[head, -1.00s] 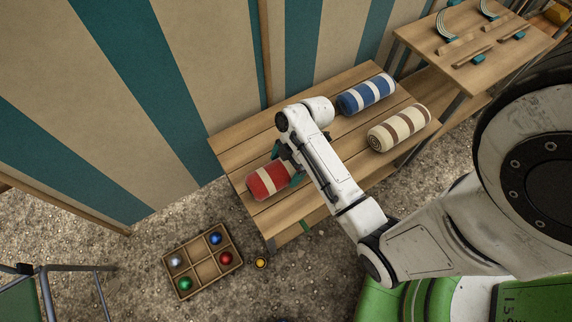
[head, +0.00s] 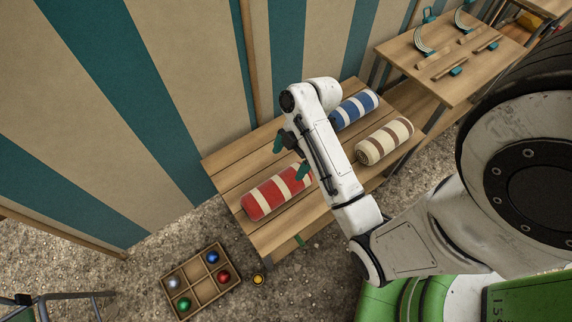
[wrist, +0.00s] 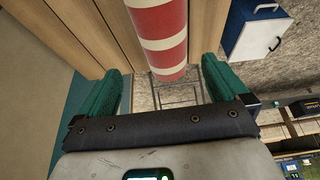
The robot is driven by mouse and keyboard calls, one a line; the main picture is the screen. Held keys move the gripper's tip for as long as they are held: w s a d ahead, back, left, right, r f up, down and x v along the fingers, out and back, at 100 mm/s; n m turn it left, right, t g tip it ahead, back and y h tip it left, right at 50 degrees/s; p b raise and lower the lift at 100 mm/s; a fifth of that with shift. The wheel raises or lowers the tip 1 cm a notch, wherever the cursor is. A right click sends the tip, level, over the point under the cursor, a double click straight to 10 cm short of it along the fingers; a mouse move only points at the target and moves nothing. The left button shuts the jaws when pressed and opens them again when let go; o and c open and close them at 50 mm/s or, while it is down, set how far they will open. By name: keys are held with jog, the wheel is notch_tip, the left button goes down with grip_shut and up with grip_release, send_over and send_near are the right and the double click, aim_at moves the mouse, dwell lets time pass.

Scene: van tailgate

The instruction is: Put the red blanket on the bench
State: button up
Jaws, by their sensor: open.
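The red blanket (head: 268,196), a roll with cream stripes, lies on the slatted wooden bench (head: 232,172) near its left end. My gripper (head: 291,157) is open and empty, with its green fingers just beyond the blanket's right end in the head view. In the wrist view the blanket (wrist: 160,28) lies ahead of the spread fingers (wrist: 160,82), apart from them. My arm hides part of the bench's middle.
A blue striped roll (head: 354,109) and a cream-brown striped roll (head: 385,141) lie farther right on the bench. A striped wall (head: 190,80) stands behind. A divided box of coloured balls (head: 201,281) sits on the gravel. A wooden table (head: 455,62) stands at upper right.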

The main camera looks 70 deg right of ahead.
jog(key=s+a+r+m+g+h, duration=0.1)
jog(key=s+a+m+h, duration=0.2)
jog(key=a+m, duration=0.8)
jog(key=shift+s+a+r+m+h, duration=0.15)
jog(key=shift+s+a+m+h, duration=0.2)
jog(key=shift+s+a, duration=0.9)
jog(key=shift+w+a, duration=0.15)
jog(key=shift+w, duration=0.05)
jog(key=shift+c, duration=0.4)
